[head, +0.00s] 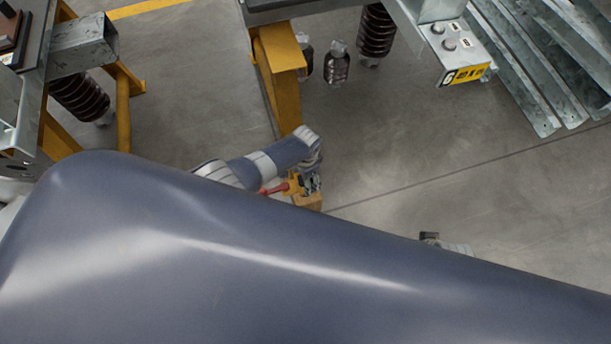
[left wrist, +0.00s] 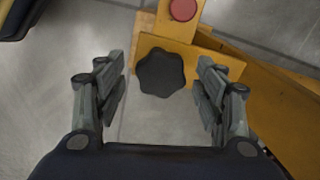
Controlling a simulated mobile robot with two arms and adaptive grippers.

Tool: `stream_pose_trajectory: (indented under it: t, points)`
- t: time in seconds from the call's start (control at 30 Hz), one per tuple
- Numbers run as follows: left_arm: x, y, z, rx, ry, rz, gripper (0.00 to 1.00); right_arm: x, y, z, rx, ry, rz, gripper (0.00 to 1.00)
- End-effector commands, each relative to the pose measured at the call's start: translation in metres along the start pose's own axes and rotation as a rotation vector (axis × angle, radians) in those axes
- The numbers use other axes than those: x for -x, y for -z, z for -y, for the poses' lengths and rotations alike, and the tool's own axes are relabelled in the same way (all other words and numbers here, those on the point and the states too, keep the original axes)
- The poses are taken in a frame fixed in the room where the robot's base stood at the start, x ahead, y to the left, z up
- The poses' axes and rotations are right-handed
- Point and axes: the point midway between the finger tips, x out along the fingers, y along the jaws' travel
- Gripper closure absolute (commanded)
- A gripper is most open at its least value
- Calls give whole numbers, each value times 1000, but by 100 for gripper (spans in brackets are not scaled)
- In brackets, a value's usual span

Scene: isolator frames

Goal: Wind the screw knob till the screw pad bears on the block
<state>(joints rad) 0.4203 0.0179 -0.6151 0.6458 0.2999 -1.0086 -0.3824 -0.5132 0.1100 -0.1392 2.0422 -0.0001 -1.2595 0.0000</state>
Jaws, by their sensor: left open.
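The dark lobed screw knob (left wrist: 160,73) lies between the spread fingers of my left gripper (left wrist: 161,68) in the left wrist view. The fingers are open, with a gap on each side of the knob. Behind it is a yellow body (left wrist: 148,44), with a red round part (left wrist: 183,9) above. In the head view my left gripper (head: 309,181) is small, beside an orange-yellow part with a red piece (head: 272,188) and a tan block-like piece (head: 310,202). The screw pad cannot be made out. A grey piece at the lower right may be my right gripper (head: 431,238), mostly hidden.
A yellow stand leg (head: 281,75) is above my left arm, with dark ribbed insulators (head: 375,35) nearby. Galvanized rails (head: 535,60) lie at the upper right. A labelled metal box (head: 463,74) is beside them. The floor on the right is clear.

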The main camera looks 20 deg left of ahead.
Motion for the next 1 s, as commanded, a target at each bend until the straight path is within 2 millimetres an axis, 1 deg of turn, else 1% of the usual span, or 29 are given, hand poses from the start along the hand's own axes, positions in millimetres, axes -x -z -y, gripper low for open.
stream_pose_trajectory:
  t: [0.17,0.37,0.47,0.67,0.8,1.0]
  points:
    - [2,1,1,0,1,-2,36,1,1,-1,0,-2,-3,100]
    - [16,1,1,1,1,-3,36,0,0,-1,0,-1,0,100]
    - [26,0,1,0,2,-2,36,0,0,0,0,-1,0,100]
    - [53,0,1,0,2,-3,36,0,-1,0,0,0,1,100]
    - [76,1,1,0,2,-4,36,0,-1,0,0,0,1,100]
    - [103,0,0,-1,0,-2,36,0,-1,0,0,0,2,100]
